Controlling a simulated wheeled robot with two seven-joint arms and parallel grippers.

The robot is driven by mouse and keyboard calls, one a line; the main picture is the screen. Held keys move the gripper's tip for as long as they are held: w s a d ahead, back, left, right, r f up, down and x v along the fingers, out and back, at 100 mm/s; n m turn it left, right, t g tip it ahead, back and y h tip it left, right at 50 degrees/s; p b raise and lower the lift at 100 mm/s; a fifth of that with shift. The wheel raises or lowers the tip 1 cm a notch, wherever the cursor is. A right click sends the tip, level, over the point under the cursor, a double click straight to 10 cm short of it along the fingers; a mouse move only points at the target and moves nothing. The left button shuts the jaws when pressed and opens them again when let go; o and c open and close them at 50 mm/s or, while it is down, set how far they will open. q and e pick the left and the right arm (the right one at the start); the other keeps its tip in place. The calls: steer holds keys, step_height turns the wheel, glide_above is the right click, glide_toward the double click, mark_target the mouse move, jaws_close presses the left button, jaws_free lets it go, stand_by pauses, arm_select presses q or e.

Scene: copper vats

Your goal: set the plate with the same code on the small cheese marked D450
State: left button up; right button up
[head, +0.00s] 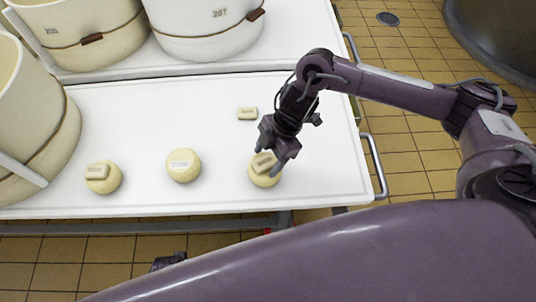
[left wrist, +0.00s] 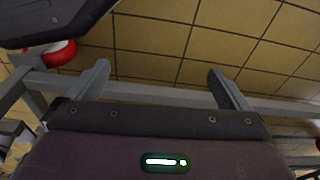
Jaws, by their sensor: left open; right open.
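Three small round cheeses stand in a row on the white table: a left cheese (head: 104,186), a middle cheese (head: 184,175) and a right cheese (head: 263,180). A beige plate (head: 97,171) lies on the left one, and another plate (head: 264,161) is on the right one. The middle cheese shows a whitish label on top. A loose plate (head: 247,113) lies on the table behind. The codes are too small to read. My right gripper (head: 270,157) is open, its fingers around the right cheese's plate. My left gripper (left wrist: 160,85) is open and empty, below table height.
Large cream vats with brown bands stand at the left (head: 40,135) and on the far table (head: 205,30); one reads 207. A metal rail (head: 375,165) runs along the table's right edge.

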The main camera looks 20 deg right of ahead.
steer(key=shift+w+d+r, duration=0.1)
steer(key=shift+d+r, duration=0.15)
steer(key=shift+r, duration=0.35)
arm_select(q)
steer(key=shift+s+a+f+p, duration=0.2)
steer(key=shift+s+f+p, duration=0.15)
steer(key=shift+p, duration=0.25)
arm_select(e)
steer(key=v, duration=0.6)
steer(key=shift+r, duration=0.25)
steer(key=shift+d, duration=0.15)
